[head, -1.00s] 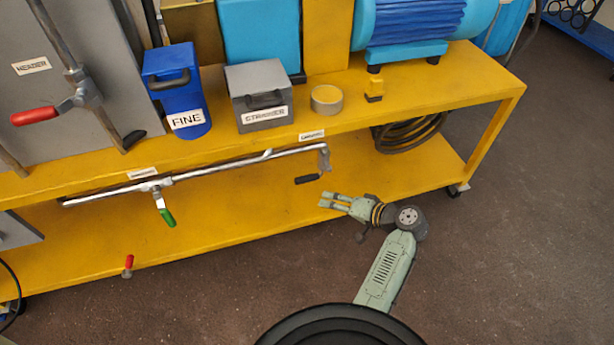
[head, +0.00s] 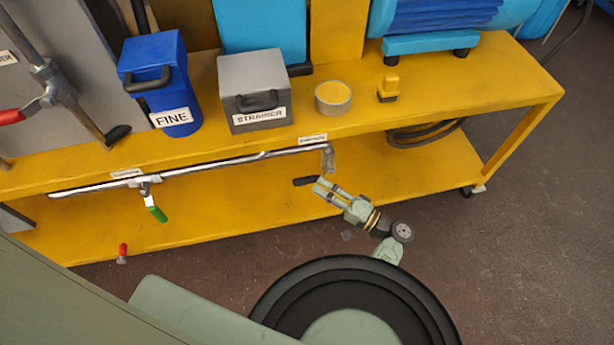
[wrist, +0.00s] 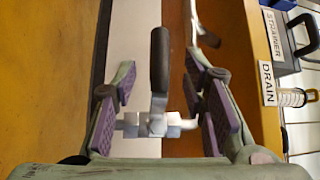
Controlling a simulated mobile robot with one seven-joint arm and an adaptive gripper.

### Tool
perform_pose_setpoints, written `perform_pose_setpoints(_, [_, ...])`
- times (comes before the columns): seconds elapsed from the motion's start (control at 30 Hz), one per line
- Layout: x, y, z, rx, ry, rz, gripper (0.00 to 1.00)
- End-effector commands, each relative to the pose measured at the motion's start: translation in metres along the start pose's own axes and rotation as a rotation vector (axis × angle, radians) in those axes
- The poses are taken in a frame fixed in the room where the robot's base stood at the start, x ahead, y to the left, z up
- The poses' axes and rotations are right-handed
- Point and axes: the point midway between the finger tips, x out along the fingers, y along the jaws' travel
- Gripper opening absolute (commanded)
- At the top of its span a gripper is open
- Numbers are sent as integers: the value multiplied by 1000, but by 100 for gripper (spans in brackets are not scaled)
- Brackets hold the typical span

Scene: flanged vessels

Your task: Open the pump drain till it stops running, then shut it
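The drain valve has a lever with a black grip (head: 304,181) at the right end of the silver pipe under the yellow shelf. In the wrist view the black grip (wrist: 160,60) lies between the fingers, and its pale valve body (wrist: 152,125) sits deeper between them. A white label reading DRAIN (wrist: 267,83) is beside it. My gripper (head: 318,188) is open around the lever, with gaps visible on both sides in the wrist view (wrist: 162,80). Whether any liquid runs from the drain cannot be seen.
A second valve with a green handle (head: 156,208) hangs from the pipe (head: 220,162) to the left. A red-handled piece (head: 123,252) is lower left.

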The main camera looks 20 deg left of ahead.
Motion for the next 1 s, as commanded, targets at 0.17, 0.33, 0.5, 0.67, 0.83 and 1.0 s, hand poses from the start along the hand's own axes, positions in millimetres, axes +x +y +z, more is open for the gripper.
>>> perform_pose_setpoints(0.17, [33, -1, 1, 0, -3, 1, 39])
perform_pose_setpoints(0.33, [52, -1, 0, 0, 0, 0, 39])
perform_pose_setpoints(0.5, [58, 0, 0, 0, 0, 1, 39])
perform_pose_setpoints(0.67, [58, 0, 0, -1, 0, 1, 39])
perform_pose_setpoints(0.83, [58, 0, 0, -1, 0, 1, 31])
perform_pose_setpoints(1.0, [58, 0, 0, -1, 0, 1, 20])
